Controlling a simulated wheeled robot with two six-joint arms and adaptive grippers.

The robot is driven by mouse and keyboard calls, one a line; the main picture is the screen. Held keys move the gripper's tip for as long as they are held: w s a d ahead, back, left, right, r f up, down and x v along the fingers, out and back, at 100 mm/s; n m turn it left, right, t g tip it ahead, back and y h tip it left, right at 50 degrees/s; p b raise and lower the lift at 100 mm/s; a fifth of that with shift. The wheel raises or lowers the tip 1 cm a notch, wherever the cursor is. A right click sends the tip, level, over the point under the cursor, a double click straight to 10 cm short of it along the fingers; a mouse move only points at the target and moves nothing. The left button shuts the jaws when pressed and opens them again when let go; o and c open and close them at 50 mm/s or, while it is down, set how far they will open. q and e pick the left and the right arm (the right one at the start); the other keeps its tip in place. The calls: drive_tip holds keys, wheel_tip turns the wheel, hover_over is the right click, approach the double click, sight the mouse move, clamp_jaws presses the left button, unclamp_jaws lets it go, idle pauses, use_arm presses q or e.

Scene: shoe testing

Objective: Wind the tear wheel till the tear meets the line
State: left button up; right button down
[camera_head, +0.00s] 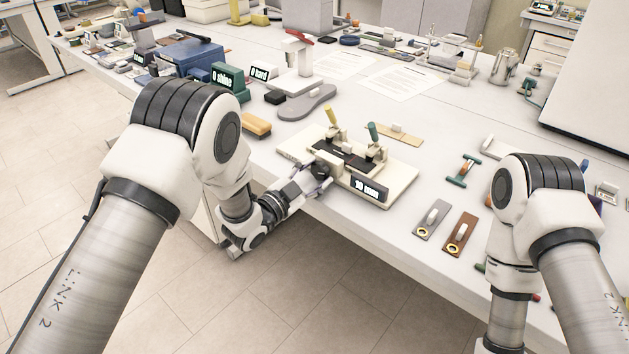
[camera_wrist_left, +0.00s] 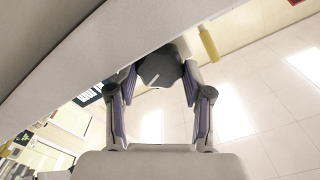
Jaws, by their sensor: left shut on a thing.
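The tear tester (camera_head: 396,181) is a flat cream device near the table's front edge. It carries a dark strip (camera_head: 345,157) between two clamps, one with a yellow handle (camera_head: 331,115) and one with a green handle (camera_head: 372,131). Its small display (camera_head: 367,188) seems to read 10 mm. The dark tear wheel (camera_head: 321,170) is on its front side. My left gripper (camera_head: 322,178) is shut on the wheel; the left wrist view shows the dark faceted wheel (camera_wrist_left: 160,70) between both fingers. The tear and the line are too small to make out. My right gripper is hidden or out of frame.
Grey (camera_head: 431,219) and brown (camera_head: 459,234) plates with rings lie right of the tester. A grey shoe sole (camera_head: 308,103) and an orange-brown block (camera_head: 256,124) lie behind and left. Papers (camera_head: 405,79) lie farther back.

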use_arm(q)
drive_tip(key=shift+f+m, duration=0.15)
drive_tip(key=shift+m, duration=0.15)
drive_tip(key=o, duration=1.1)
drive_tip(key=shift+o, duration=0.2)
drive_tip(key=shift+s, duration=0.1)
drive_tip(key=v, duration=1.2)
